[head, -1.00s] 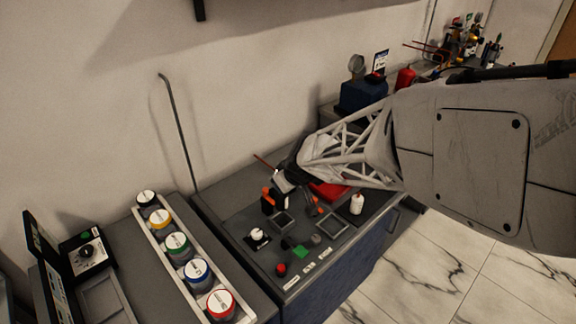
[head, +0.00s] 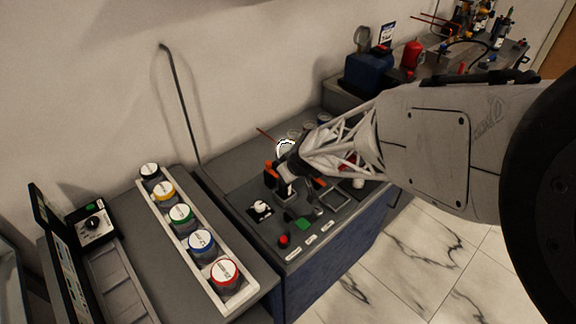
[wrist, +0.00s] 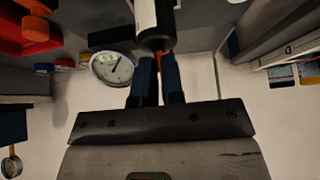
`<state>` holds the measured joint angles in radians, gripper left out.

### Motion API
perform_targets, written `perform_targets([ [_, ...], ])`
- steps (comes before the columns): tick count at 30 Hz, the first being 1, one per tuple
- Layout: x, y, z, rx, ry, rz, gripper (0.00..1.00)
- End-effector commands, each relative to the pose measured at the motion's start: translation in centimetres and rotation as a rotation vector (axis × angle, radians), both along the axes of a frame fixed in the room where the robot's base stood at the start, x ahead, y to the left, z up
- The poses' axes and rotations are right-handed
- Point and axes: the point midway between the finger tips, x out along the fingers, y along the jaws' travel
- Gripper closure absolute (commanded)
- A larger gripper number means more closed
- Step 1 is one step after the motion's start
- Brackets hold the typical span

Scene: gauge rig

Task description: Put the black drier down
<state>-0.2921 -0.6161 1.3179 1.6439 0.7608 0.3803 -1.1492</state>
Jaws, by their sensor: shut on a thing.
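The black drier (wrist: 154,38) shows at the top middle of the wrist view as a cylinder with a dark end and a pale band. My gripper (wrist: 158,62) is shut on it, the two dark blue fingers close together with a thin orange strip between them. The far end of the drier is cut off by the frame. In the head view my gripper (head: 286,180) is low over the grey bench top (head: 236,178), beside orange and black parts. My arm hides much there, and I cannot tell whether the drier touches the bench.
A round white gauge (wrist: 112,68) is left of the fingers in the wrist view. A rack of coloured-lid jars (head: 202,243) stands left. The bench's left rear is fairly clear.

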Motion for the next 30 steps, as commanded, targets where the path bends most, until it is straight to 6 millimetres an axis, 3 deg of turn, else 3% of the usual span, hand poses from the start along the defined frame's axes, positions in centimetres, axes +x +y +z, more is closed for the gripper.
perform_targets([
  [6,0.0,0.0,-1.7,-0.001,-0.001,-0.001,1.0],
  [20,0.0,0.0,-2.0,0.001,0.0,-0.001,1.0],
  [21,0.0,0.0,-2.0,0.0,0.0,-0.001,0.85],
  [25,0.0,0.0,-2.0,0.0,0.0,-0.001,0.66],
  [30,0.0,0.0,-2.0,0.0,0.0,0.0,0.66],
])
